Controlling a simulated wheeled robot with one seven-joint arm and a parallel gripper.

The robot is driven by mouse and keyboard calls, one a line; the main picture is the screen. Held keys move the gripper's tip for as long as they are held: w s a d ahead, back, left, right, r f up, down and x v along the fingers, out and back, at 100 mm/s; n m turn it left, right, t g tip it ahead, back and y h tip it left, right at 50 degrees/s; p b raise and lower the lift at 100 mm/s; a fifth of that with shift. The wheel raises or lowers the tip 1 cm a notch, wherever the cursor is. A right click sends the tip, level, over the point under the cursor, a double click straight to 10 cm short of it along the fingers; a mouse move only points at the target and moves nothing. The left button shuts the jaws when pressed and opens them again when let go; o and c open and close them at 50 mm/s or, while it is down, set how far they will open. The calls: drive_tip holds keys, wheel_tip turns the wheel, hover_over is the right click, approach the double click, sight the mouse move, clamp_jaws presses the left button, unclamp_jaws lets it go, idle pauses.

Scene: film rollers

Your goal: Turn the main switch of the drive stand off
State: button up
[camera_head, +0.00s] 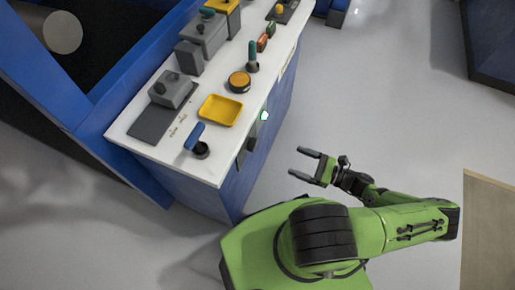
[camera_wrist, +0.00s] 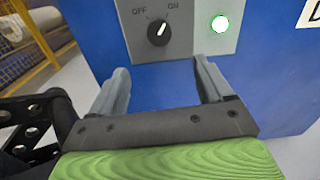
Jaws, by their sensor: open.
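The main switch (camera_wrist: 158,32) is a black rotary knob on a grey plate, marked OFF at left and ON at right. Its white mark points up and right, towards ON. A green lamp (camera_wrist: 219,23) glows to its right; it also shows in the head view (camera_head: 265,115) on the side of the drive stand (camera_head: 236,188). My gripper (camera_head: 297,162) is open and empty, apart from the stand's side. In the wrist view its fingers (camera_wrist: 162,68) are spread below the knob, one to each side, not touching it. The knob is not clear in the head view.
The stand's white top carries a yellow tray (camera_head: 220,110), a blue-handled lever (camera_head: 194,137), an orange button (camera_head: 239,81) and grey boxes (camera_head: 171,89). Open grey floor lies right of the stand. A brown board (camera_head: 488,230) is at lower right.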

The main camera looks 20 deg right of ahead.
sight(256, 146)
drive_tip(key=b+x, duration=0.2)
drive_tip(key=x, duration=1.3)
drive_tip(key=shift+w+a, duration=0.15)
drive_tip(key=shift+a, duration=0.1)
drive_tip(key=c, duration=1.1)
drive_tip(key=shift+o, duration=0.2)
drive_tip(key=shift+n, duration=0.4)
drive_tip(key=n, duration=0.6)
drive_tip(key=shift+n, duration=0.3)
drive_tip(key=n, duration=0.6)
drive_tip(key=shift+f, duration=0.1)
drive_tip(key=shift+n, duration=0.5)
